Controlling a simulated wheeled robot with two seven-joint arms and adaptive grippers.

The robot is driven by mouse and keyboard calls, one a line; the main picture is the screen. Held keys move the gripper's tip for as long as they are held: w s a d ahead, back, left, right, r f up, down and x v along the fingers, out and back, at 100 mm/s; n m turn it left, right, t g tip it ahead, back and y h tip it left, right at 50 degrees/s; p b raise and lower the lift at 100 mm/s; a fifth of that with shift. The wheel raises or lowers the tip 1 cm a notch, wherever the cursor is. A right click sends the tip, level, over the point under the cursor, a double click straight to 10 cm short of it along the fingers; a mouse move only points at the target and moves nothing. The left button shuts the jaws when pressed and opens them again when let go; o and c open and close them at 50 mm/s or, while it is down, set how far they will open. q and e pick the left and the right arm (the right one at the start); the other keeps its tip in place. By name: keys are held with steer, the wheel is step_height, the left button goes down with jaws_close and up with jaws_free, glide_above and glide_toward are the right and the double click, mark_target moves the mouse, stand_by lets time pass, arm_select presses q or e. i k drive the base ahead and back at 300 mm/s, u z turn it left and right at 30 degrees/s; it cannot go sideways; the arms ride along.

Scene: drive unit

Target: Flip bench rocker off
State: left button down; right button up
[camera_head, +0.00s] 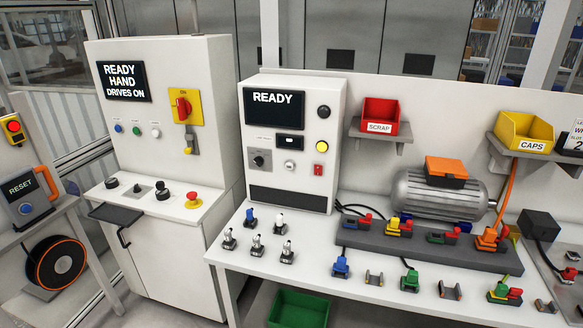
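A small red rocker switch (318,170) sits on the front face of the white bench control box (330,108), at its lower right. It is too small to tell which side is pressed. The box's display (274,110) reads READY. A yellow button (321,146) and a black round knob (323,112) are above the rocker. A white button (290,165) and a black selector (259,160) are to its left. Neither of my grippers shows in the head view.
The white workbench (315,245) carries loose connectors and a motor (440,195). A taller cabinet (170,80) at left reads READY HAND DRIVES ON. A red scrap bin (381,112) and yellow caps bin (524,132) are on shelves. The space before the box is clear above small parts.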

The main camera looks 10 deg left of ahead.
mark_target(318, 169)
steer(key=z, duration=0.2)
steer(key=i, duration=0.9)
steer(key=z, duration=0.6)
